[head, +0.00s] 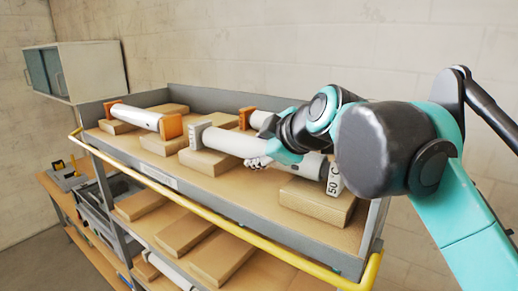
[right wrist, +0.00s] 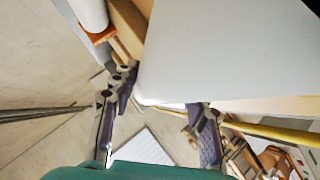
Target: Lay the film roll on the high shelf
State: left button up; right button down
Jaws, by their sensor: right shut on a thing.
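My right gripper (head: 268,160) reaches in from the right over the high shelf (head: 240,190) and is shut on a film roll. This film roll (head: 235,143) is pale grey, with a light end cap at its left and a "50 °C" label at its right end. It lies lengthwise above wooden blocks; I cannot tell whether it touches them. My arm hides part of its right half. In the right wrist view, the roll's pale surface (right wrist: 230,55) fills the upper right, between and beyond the fingers (right wrist: 160,95). My left gripper is not in view.
A white roll with orange ends (head: 140,116) lies at the shelf's left. Another orange-ended roll (head: 259,120) lies behind, partly hidden by my arm. A yellow rail (head: 225,224) runs along the front. The lower shelf holds several wooden blocks (head: 186,232). A grey cabinet (head: 90,68) stands at the left.

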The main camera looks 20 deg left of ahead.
aim_at(316, 167)
jog(key=shift+s, duration=0.1)
jog(key=c, duration=0.8)
grip_release()
jog(key=shift+f, duration=0.1)
jog(key=b+v, duration=0.1)
jog(key=v, duration=1.1)
